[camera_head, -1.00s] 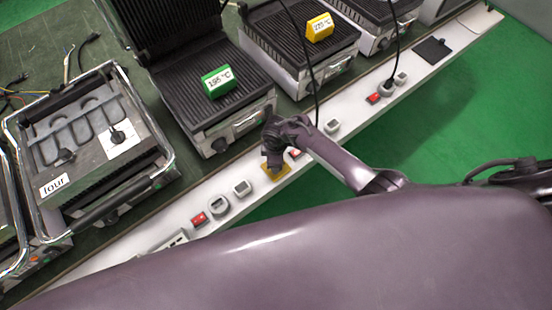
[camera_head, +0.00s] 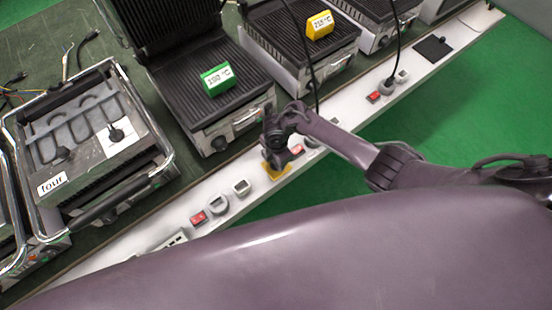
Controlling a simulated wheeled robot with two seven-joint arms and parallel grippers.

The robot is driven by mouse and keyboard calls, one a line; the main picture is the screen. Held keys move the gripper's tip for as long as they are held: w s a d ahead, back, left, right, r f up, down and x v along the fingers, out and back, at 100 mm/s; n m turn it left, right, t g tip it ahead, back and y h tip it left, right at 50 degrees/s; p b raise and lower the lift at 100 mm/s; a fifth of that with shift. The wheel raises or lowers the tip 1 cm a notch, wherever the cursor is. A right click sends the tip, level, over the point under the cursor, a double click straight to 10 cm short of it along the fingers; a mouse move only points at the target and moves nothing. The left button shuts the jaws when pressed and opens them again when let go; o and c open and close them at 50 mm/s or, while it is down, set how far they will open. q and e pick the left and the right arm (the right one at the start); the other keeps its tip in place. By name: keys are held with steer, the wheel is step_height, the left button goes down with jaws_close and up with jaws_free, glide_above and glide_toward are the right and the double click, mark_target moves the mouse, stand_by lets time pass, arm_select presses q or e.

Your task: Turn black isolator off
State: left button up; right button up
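A flat black plate (camera_head: 432,48), which looks like the black isolator, sits on the white rail (camera_head: 346,132) at the upper right. Its switch position is too small to tell. My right gripper (camera_head: 276,162) points down at the yellow plate (camera_head: 279,173) on the same rail, far to the left of the black plate. The gripper hides part of the yellow plate, and I cannot tell whether they touch. Its fingers are dark and small, so their opening cannot be told. My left gripper is not in view.
Red switches (camera_head: 199,217) and grey sockets (camera_head: 241,187) line the rail. A black cable (camera_head: 397,40) rises from a plug near the black plate. Contact grills stand behind, with a green block (camera_head: 218,80) and a yellow block (camera_head: 320,25). Green floor lies in front.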

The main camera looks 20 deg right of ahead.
stand_by(0.5)
steer(key=o, duration=1)
step_height(320, 180, up, 8)
steer(key=shift+f+p, duration=0.1)
steer(key=shift+p, duration=0.9)
steer(key=shift+a, duration=0.1)
